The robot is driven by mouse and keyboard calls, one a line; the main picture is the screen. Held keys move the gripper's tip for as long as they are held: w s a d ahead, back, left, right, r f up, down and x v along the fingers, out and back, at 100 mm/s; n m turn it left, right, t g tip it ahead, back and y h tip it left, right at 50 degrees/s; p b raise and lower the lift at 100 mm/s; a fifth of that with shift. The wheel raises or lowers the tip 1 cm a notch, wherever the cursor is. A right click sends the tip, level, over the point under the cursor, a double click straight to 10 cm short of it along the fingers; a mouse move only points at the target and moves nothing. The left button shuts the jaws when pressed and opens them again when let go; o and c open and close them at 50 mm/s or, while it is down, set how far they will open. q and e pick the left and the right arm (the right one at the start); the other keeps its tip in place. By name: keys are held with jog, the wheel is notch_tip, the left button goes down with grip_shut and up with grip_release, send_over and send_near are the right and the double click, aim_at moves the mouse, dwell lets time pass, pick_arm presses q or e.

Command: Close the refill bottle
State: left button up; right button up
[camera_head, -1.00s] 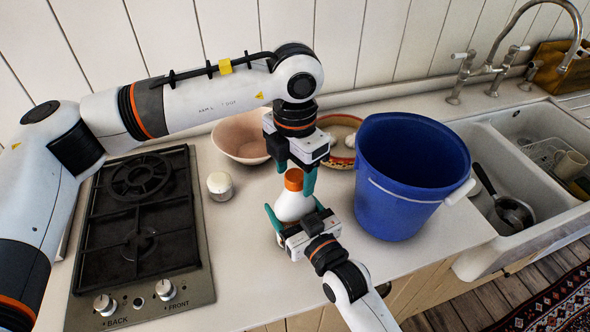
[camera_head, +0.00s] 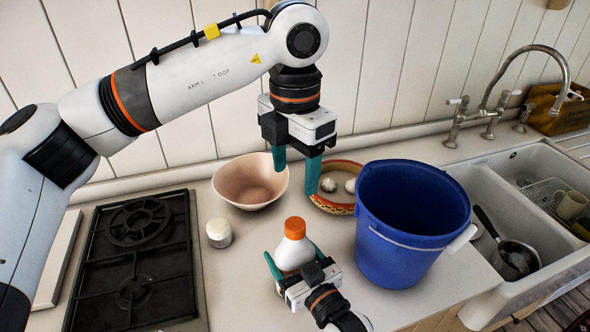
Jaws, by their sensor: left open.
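The refill bottle (camera_head: 292,254) is white with an orange cap (camera_head: 295,228) that sits on its top. It stands upright on the counter near the front. My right gripper (camera_head: 290,262) comes from the front, with one teal finger on each side of the bottle's body; the lower part of the bottle is hidden behind this gripper. My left gripper (camera_head: 296,172) is open and empty, pointing down, above and behind the cap and clear of it.
A blue bucket (camera_head: 402,245) stands close on the right. A pink bowl (camera_head: 250,190) and a patterned dish (camera_head: 333,206) with white round things are behind. A white jar (camera_head: 219,233) and the gas hob (camera_head: 135,262) are on the left, the sink (camera_head: 490,183) on the right.

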jog(key=o, duration=2)
jog(key=shift+c, duration=0.2)
jog(key=shift+s, duration=0.1)
jog(key=shift+s+d, duration=0.15)
jog(key=shift+s, duration=0.05)
jog(key=b+v, duration=0.2)
jog(key=v, duration=0.9)
jog(key=shift+s, duration=0.2)
jog(key=shift+d+r, duration=0.1)
